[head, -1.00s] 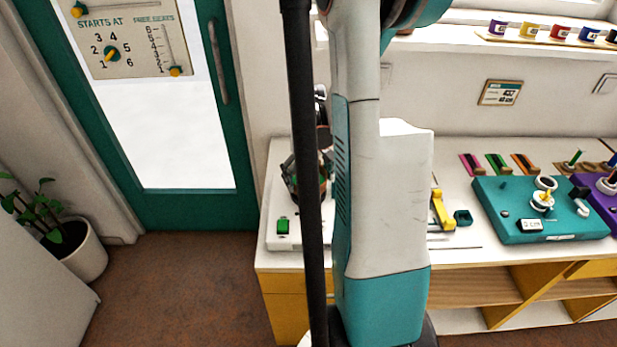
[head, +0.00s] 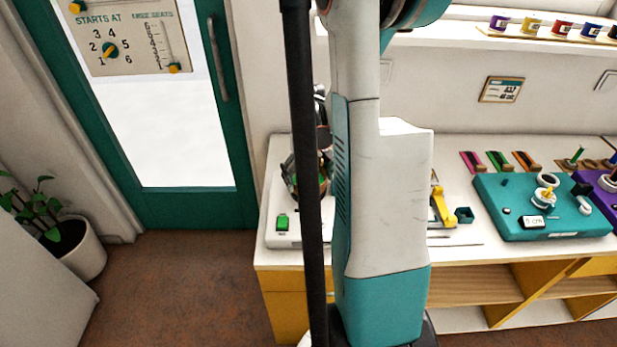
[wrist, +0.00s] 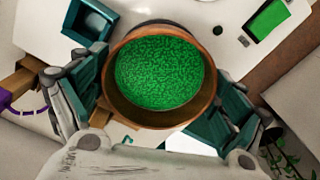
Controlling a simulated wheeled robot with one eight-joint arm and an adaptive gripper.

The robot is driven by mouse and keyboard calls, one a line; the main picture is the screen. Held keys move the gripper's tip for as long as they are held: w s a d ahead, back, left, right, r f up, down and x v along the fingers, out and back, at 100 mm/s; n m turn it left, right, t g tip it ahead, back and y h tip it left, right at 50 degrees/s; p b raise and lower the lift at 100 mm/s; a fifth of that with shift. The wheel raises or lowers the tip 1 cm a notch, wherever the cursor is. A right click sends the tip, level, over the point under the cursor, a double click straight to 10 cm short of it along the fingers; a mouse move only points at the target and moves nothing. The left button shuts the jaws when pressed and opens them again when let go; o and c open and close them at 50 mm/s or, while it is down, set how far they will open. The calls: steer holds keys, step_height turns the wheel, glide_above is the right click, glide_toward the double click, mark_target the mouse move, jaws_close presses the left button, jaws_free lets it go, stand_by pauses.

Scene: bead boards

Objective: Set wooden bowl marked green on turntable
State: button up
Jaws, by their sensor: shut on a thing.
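A brown wooden bowl (wrist: 123,107) full of small green beads (wrist: 160,72) fills the middle of the wrist view. My gripper (wrist: 158,102) is shut on it, with teal fingers on opposite sides of its wall. In the head view my gripper (head: 309,172) and the bowl are mostly hidden behind a dark pole and my arm. They are over or at a white unit (head: 285,242) with a green panel (head: 282,222), on the left end of the counter. I cannot tell whether the bowl touches the surface below. No turntable can be clearly made out.
A small teal square cup (head: 464,215) stands beside a yellow part (head: 442,208) on the counter; the cup also shows in the wrist view (wrist: 88,20). A teal board (head: 530,228) and a purple board are farther right. A teal-framed door stands left of the counter.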

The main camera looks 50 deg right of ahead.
steer(key=o, duration=0.9)
step_height(320, 180, up, 7)
steer(key=p, duration=0.4)
steer(key=shift+p, duration=0.4)
stand_by(0.6)
